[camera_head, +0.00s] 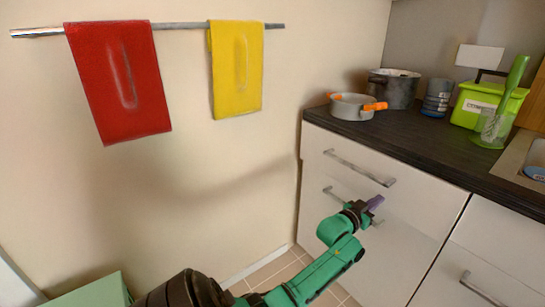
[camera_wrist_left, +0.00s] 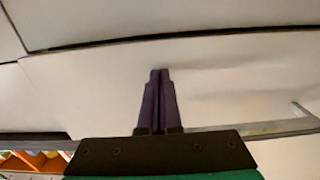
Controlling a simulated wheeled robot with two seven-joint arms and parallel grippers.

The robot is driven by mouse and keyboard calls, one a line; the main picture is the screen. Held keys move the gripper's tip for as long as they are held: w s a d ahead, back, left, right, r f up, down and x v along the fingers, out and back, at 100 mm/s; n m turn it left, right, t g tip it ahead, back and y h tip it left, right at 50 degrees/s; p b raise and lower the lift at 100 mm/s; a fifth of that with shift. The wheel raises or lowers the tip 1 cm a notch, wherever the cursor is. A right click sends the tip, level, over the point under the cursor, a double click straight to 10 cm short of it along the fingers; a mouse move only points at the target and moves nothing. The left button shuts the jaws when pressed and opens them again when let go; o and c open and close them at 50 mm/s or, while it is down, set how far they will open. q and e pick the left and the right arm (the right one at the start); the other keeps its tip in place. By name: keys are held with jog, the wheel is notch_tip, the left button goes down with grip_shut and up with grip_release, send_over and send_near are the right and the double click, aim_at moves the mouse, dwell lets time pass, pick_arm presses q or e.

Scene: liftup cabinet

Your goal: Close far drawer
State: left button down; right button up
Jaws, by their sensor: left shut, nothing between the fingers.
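The far drawer unit is white, under the dark worktop, in the middle right of the head view. Its upper drawer front (camera_head: 400,205) has a bar handle (camera_head: 360,168) and looks about flush. A lower bar handle (camera_head: 335,193) is partly hidden by my left gripper (camera_head: 375,202). That gripper is shut and empty, its purple fingers in front of the white fronts. In the left wrist view the closed fingers (camera_wrist_left: 158,72) point at a white panel (camera_wrist_left: 220,85), with a metal handle bar (camera_wrist_left: 265,128) crossing behind them. I cannot tell if they touch. My right gripper is not in view.
A pan with orange handles (camera_head: 352,106), a dark pot (camera_head: 396,88) and a green box (camera_head: 487,104) stand on the worktop (camera_head: 420,140). Red (camera_head: 118,80) and yellow (camera_head: 236,68) towels hang on the left wall. A neighbouring drawer (camera_head: 490,262) is at the lower right.

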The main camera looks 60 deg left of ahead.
pick_arm(q)
jog(key=s+p, duration=0.6)
jog(key=shift+s+d, duration=0.15)
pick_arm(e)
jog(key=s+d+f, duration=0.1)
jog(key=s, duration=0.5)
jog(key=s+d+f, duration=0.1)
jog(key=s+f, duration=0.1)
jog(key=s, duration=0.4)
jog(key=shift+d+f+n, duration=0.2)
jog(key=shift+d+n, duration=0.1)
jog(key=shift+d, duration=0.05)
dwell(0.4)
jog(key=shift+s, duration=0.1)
